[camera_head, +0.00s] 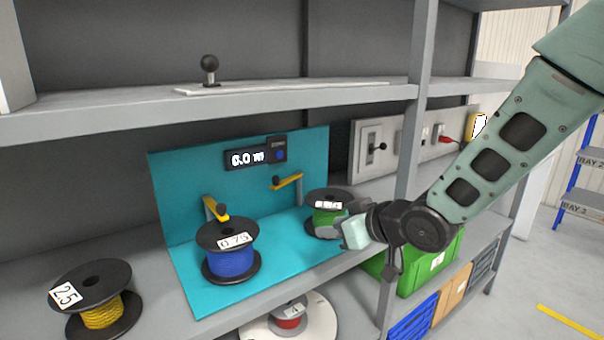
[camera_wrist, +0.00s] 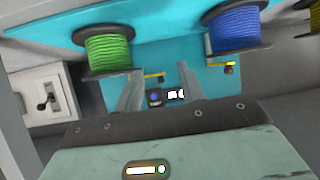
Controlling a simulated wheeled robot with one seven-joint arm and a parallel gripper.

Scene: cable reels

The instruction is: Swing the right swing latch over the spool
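The right swing latch (camera_head: 289,181) is a yellow bar with a dark knob on the teal back panel. Its bar points left, clear of the green spool (camera_head: 328,217), which stands on the teal base at the right. In the wrist view the latch (camera_wrist: 151,75) shows near the left finger, below the green spool (camera_wrist: 108,50). My gripper (camera_head: 354,232) is at the front right of the green spool and partly hides it. In the wrist view its two fingers (camera_wrist: 160,75) are apart with nothing held between them.
A blue spool (camera_head: 232,262) stands left of the green one, with the left latch (camera_head: 213,208) behind it. A display (camera_head: 254,156) is on the panel. A yellow spool (camera_head: 98,312) is at far left. A shelf post (camera_head: 408,150) stands close to my arm; another shelf (camera_head: 240,99) is above.

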